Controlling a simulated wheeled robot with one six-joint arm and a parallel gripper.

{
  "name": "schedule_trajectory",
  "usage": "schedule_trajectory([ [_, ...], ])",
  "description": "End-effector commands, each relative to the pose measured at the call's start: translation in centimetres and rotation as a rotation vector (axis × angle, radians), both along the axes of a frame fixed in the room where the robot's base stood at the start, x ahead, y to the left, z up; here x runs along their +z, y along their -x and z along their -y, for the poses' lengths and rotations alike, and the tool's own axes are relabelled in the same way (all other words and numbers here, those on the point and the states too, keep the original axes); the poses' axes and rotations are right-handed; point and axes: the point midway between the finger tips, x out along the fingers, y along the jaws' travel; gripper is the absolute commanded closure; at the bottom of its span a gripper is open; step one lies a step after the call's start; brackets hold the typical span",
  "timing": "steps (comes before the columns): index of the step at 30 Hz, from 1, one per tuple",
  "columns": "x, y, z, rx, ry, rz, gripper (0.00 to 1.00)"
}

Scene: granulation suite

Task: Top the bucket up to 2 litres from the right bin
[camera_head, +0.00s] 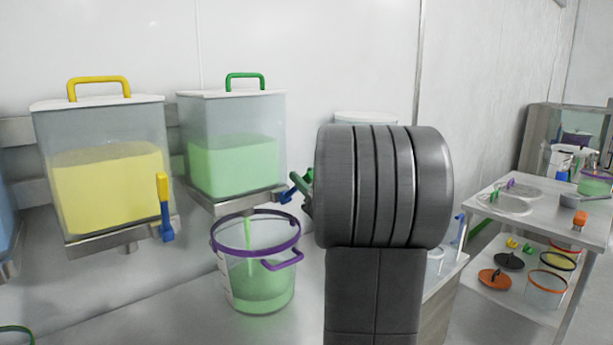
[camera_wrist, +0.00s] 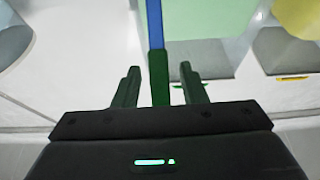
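The bucket (camera_head: 228,262) is clear with a purple rim and handle and stands under the green-handled bin (camera_head: 190,118). A green stream falls from that bin into the bucket. Green contents (camera_head: 262,285) fill its lower part; I cannot read any volume mark. The bin's valve lever has a blue shank and a green grip (camera_wrist: 160,80), and points sideways toward my arm. My gripper (camera_wrist: 158,88) has its fingers on either side of the grip, with gaps showing on both sides. In the head view my wrist hides most of the gripper.
A yellow bin (camera_head: 60,120) with an upright valve lever (camera_head: 164,205) hangs to the left. A white lid (camera_head: 365,118) shows behind my wrist. On the right, a two-level table (camera_head: 545,222) holds clear lids, a scoop and small tubs.

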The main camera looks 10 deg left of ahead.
Motion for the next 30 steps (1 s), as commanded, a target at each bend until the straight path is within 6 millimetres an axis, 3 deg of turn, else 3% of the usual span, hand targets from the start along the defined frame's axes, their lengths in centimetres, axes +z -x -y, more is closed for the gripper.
schedule_trajectory([
  [10, 0.11, -0.23, -0.27, -0.001, 0.001, -0.001, 0.62],
  [16, 0.13, -0.21, -0.26, -0.001, 0.0, 0.0, 1.0],
  [30, 0.86, -0.39, -0.52, 0.0, 0.033, -0.024, 1.0],
])
